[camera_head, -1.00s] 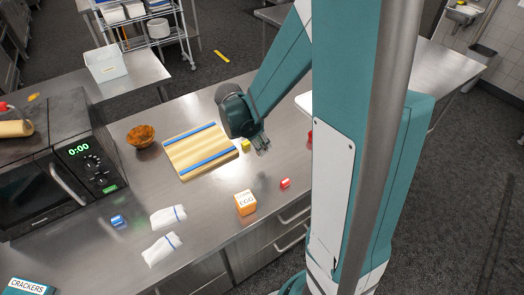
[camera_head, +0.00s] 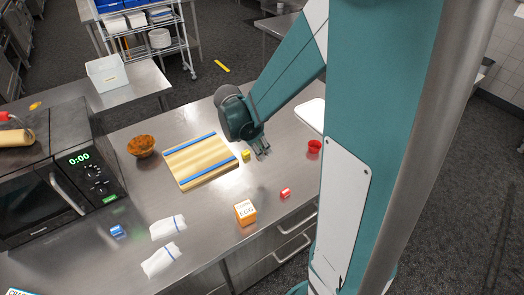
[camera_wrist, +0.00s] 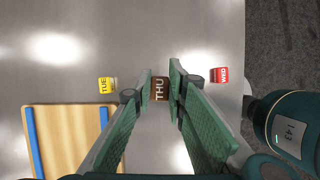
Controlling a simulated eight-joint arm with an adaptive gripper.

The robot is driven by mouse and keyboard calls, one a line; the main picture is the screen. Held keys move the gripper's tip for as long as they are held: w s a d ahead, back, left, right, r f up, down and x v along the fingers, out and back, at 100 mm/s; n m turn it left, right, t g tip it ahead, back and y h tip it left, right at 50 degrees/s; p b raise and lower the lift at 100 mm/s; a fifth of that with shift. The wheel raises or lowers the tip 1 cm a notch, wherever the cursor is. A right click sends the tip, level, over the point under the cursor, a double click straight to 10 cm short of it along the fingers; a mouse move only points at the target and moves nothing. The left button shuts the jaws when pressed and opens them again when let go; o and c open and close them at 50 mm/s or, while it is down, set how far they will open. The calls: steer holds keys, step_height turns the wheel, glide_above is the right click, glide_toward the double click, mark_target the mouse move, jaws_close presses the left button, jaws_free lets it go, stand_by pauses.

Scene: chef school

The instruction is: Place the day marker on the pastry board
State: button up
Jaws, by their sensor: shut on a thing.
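A brown day marker reading THU (camera_wrist: 160,89) sits between the fingertips of my gripper (camera_wrist: 161,92) in the wrist view. My gripper is shut on it. In the head view my gripper (camera_head: 262,151) is low over the counter, right of the pastry board (camera_head: 199,160); the held marker cannot be made out there. The board is pale wood with two blue stripes, and its bare corner shows in the lower left of the wrist view (camera_wrist: 75,135). A yellow TUE marker (camera_wrist: 107,84) and a red marker (camera_wrist: 219,75) lie either side of my gripper.
The yellow marker (camera_head: 246,155) lies close to the board's right edge. A red cup (camera_head: 314,146), an orange egg box (camera_head: 245,212), a blue marker (camera_head: 118,231), folded towels (camera_head: 166,227), a brown bowl (camera_head: 142,146) and a microwave (camera_head: 60,180) surround the board. The board's top is clear.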

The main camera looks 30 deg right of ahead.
steer(key=shift+w, duration=0.1)
steer(key=w+a+r+p, duration=0.2)
steer(key=w+a, duration=1.6)
steer(key=w, duration=0.3)
steer(key=shift+w+r, duration=0.15)
steer(key=shift+w, duration=0.25)
glide_toward(204, 154)
steer(key=shift+s+d+f, duration=0.1)
steer(key=shift+d+f, duration=0.15)
steer(key=shift+d, duration=0.25)
steer(key=shift+d+f, duration=0.25)
steer(key=shift+d, duration=0.25)
steer(key=shift+f, duration=0.1)
steer(key=shift+f, duration=1.75)
steer(key=shift+f+b, duration=0.2)
steer(key=shift+b, duration=0.1)
